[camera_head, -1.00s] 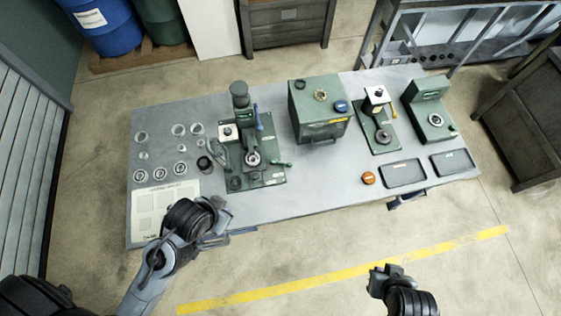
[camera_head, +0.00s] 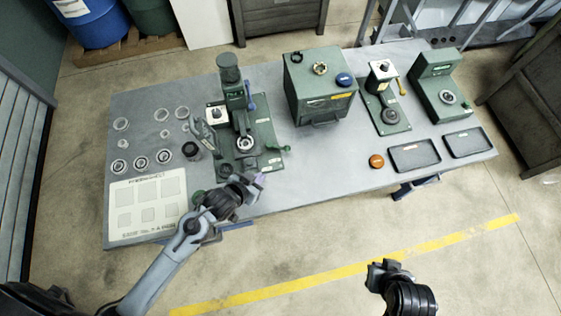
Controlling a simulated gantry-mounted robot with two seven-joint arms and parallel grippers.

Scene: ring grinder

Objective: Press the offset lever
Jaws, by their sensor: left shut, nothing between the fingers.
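A green press-like machine (camera_head: 230,76) with an upright column stands on a green base plate on the left half of the table. A blue-handled lever (camera_head: 250,97) is on the right side of its column. A small green lever (camera_head: 279,150) sticks out at the right of the base. I cannot tell which one is the offset lever. My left gripper (camera_head: 258,181) is shut and empty at the front edge of the base, below and left of the green lever, and covers part of that edge. My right gripper (camera_head: 382,268) is in front of the table over the floor, away from the machines; its fingers are unclear.
A green box (camera_head: 318,100) stands right of the machine. Two more green devices (camera_head: 385,112) (camera_head: 445,95) stand farther right. Black trays (camera_head: 414,155) and an orange disc (camera_head: 376,161) lie at the front right. Several rings (camera_head: 141,162) and a white sheet (camera_head: 147,228) are at left.

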